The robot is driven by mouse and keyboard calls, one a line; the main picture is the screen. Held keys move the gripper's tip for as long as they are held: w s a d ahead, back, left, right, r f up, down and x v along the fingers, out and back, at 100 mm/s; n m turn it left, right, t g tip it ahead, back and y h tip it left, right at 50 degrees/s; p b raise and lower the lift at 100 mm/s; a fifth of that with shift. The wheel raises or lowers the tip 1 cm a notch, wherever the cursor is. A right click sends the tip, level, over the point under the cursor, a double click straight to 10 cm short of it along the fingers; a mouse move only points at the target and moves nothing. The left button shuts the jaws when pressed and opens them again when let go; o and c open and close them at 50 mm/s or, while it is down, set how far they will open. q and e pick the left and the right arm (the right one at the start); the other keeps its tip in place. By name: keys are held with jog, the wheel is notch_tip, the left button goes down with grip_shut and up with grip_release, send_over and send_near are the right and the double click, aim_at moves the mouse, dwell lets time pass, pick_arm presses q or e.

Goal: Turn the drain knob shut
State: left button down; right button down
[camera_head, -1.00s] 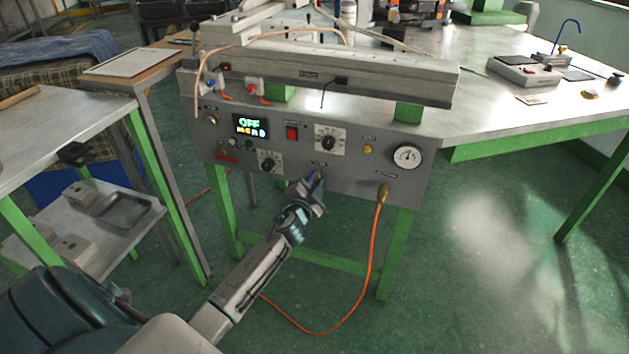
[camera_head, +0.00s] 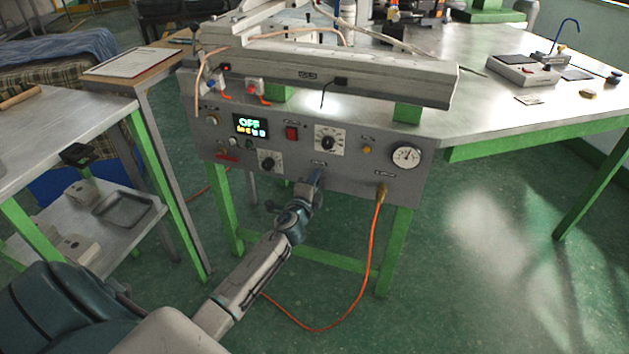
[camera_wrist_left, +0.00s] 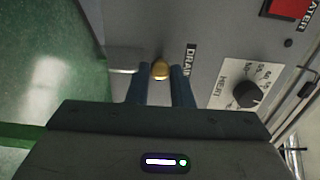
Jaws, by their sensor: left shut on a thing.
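The drain knob (camera_wrist_left: 160,70) is a small brass-coloured piece on the grey front panel, beside the DRAIN label, in the left wrist view. My left gripper (camera_wrist_left: 160,85) has one finger on each side of it and is shut on it. In the head view my left gripper (camera_head: 314,180) reaches the lower middle of the machine's front panel (camera_head: 345,178) and hides the knob. My right gripper is not in view.
An orange hose (camera_head: 372,250) hangs from the panel to the floor, right of my arm.

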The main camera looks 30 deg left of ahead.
pick_arm(q)
jog(key=shift+f, duration=0.1)
dwell(0.3)
jog(key=c, duration=1.3)
grip_release()
jog(key=shift+s, duration=0.15)
jog(key=shift+v, duration=5.3)
